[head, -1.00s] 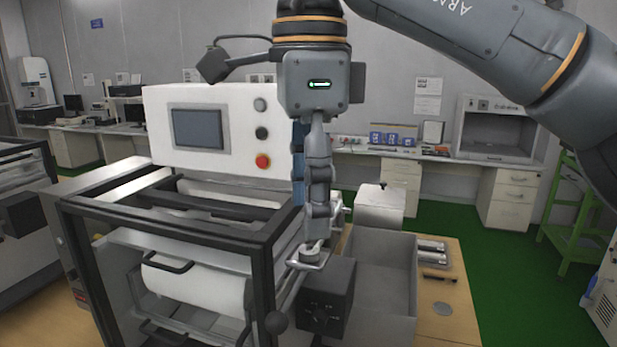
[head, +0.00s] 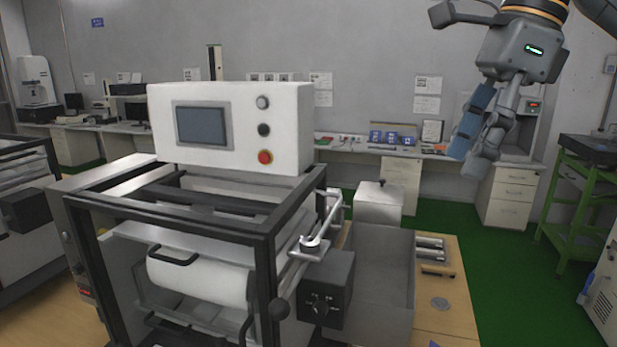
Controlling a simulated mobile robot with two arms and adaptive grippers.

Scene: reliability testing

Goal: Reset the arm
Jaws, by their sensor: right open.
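My right gripper (head: 474,165) hangs from my right arm at the upper right of the head view. Its fingers point down and slightly left, open, with nothing seen between them. It is in the air, well clear of the test machine (head: 230,130), which stands left of centre with a white control panel, a screen and a red button. A metal lever (head: 318,236) sits on the machine's right side above a black knob box (head: 327,290); nothing touches it. My left gripper is not in view.
A grey open bin (head: 385,275) and a wooden table (head: 455,300) with small metal parts stand right of the machine. Drawer benches (head: 510,195) line the back wall. A green stand (head: 575,205) is at the far right. Green floor between is clear.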

